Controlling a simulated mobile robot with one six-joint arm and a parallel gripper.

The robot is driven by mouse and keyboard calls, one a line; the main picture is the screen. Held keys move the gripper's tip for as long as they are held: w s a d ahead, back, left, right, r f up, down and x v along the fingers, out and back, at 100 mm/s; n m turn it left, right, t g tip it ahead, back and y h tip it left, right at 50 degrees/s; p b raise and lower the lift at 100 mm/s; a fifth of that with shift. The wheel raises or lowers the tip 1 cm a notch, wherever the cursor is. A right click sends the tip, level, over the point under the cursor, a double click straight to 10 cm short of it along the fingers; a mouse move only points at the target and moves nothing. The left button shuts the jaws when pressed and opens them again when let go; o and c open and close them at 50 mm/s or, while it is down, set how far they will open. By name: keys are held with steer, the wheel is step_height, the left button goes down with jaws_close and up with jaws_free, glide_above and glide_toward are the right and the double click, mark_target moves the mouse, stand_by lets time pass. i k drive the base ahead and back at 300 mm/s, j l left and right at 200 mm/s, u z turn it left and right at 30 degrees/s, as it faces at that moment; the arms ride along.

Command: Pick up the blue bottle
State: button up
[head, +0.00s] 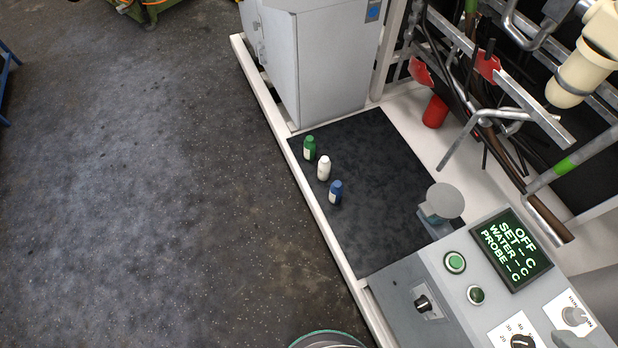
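The blue bottle (335,193) stands upright on a black mat (375,220), near the mat's left edge, with a pale label on its side. A white bottle (323,169) stands just behind it and a green bottle (309,148) behind that, the three in a slanting row with small gaps. My gripper is not in the head view, so its opening and place cannot be seen.
A white raised edge (318,212) runs along the mat's left side. A grey cabinet (330,70) stands behind. A control panel (465,285) and a round grey plate (444,201) are at right, with pipes above. The dark floor (150,190) at left is open.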

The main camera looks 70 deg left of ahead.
mark_target(336, 188)
steer(key=k+u, duration=0.1)
steer(key=u, duration=1.95)
steer(key=i+j+z, duration=0.35)
steer(key=i+j, duration=0.15)
steer(key=i+j+z, duration=0.4)
steer(key=j, duration=0.25)
steer(key=i+j+z, duration=0.15)
steer(key=j, duration=0.2)
steer(key=i+j+z, duration=0.2)
steer(key=j, duration=0.15)
steer(key=j+z, duration=0.2)
steer(key=j, duration=0.2)
steer(key=i+j+z, duration=0.15)
steer(key=j, duration=0.3)
